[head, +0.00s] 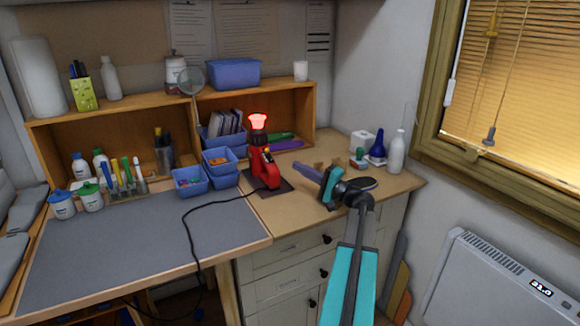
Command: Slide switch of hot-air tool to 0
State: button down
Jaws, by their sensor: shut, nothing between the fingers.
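The hot-air tool (264,168) is red and stands upright on a dark base plate on the wooden worktop. Its nozzle at the top glows red-orange, and a black cable runs from it to the left across the grey mat. Its switch is too small to make out. My gripper (325,187), teal and dark, is to the right of the tool, over the worktop and apart from the tool. It is shut and empty.
Blue bins (190,181) stand left of the tool. Bottles (396,152) stand at the back right. The grey mat (150,245) is mostly clear.

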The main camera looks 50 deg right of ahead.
jog(key=b+v, duration=0.2)
jog(key=v, duration=1)
jog(key=shift+s, duration=0.15)
